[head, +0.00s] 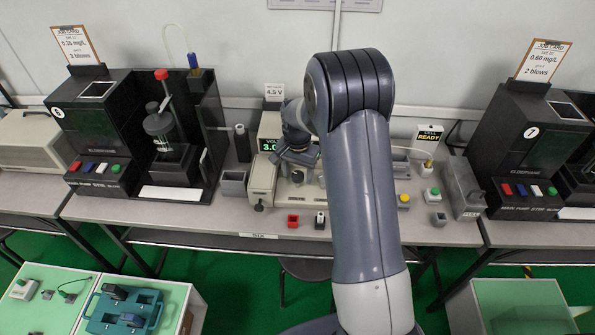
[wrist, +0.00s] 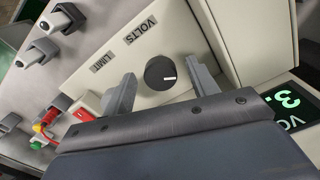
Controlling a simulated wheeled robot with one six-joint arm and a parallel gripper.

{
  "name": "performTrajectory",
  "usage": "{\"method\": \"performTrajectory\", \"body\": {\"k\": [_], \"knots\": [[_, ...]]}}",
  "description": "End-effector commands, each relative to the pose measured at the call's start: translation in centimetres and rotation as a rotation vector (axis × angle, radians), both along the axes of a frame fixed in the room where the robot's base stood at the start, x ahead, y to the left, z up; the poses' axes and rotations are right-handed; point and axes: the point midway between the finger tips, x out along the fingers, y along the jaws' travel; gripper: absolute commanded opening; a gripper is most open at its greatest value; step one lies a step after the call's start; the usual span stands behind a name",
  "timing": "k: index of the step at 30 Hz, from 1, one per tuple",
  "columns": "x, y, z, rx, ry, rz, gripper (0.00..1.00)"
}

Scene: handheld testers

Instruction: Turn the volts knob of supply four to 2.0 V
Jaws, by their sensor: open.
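The volts knob (wrist: 160,73) is a round black dial with a white mark toward its right edge, on a pale panel marked VOLTS and LIMIT in the wrist view. My gripper (wrist: 160,70) is open, with one grey finger on each side of the knob and visible gaps between. Whether the fingertips are level with it in depth I cannot tell. The supply's green display (head: 270,146) starts with 3 in the head view; part of it also shows in the wrist view (wrist: 287,100).
A card (head: 274,91) above the supply reads 4.5 V. A red switch (wrist: 88,106) sits beside the left finger. Grey plugs (wrist: 62,18) stand at the upper left of the wrist view. Black testers stand left (head: 95,130) and right (head: 520,140) on the bench.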

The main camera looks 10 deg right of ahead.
Motion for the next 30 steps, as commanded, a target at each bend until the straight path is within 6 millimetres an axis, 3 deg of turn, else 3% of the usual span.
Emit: {"method": "performTrajectory", "body": {"k": [5,21,30], "knots": [[0.0,0.0,0.02,0.0,0.0,0.0,0.55],[0.01,0.0,0.06,-0.001,-0.001,0.0,0.11],[0.02,-0.01,0.03,0.0,-0.001,0.044,0.11]]}}
